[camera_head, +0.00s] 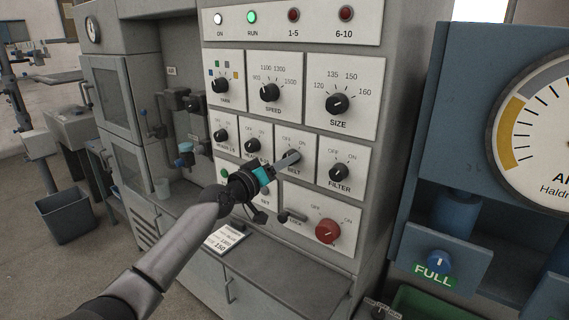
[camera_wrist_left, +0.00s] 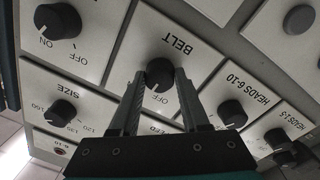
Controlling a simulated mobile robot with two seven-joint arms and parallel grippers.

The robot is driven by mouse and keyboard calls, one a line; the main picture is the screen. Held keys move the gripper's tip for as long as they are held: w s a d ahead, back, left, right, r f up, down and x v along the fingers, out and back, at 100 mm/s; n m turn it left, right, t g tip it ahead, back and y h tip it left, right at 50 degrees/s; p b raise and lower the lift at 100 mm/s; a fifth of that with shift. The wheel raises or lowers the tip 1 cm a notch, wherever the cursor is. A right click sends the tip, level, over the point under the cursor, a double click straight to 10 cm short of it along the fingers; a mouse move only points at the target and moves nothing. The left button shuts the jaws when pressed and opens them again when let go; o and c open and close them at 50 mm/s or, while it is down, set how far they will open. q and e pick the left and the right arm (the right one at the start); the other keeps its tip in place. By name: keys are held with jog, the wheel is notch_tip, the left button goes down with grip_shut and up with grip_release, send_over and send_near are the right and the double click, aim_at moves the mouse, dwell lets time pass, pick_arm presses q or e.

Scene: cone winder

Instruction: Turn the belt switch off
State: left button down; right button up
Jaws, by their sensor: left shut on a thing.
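The belt switch (camera_head: 295,154) is a black round knob on a white plate marked BELT, OFF and ON, in the middle of the control panel. My left gripper (camera_head: 291,159) reaches it from the lower left, its fingers at the knob. In the left wrist view the belt switch (camera_wrist_left: 159,72) sits between the two fingertips of my left gripper (camera_wrist_left: 161,82), which are shut on it. The OFF label shows there just below the knob. My right gripper is not in view.
The filter knob (camera_head: 338,173) is close on the right, and another small knob (camera_head: 252,145) is close on the left. A red knob (camera_head: 328,231) sits below right. The size knob (camera_head: 337,104) is above. The RUN lamp (camera_head: 252,17) glows green.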

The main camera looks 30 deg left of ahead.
pick_arm(q)
jog(key=shift+n+p, duration=0.6)
jog(key=shift+n, duration=2.8)
jog(key=shift+c, duration=2)
grip_release()
jog(key=shift+s, duration=0.15)
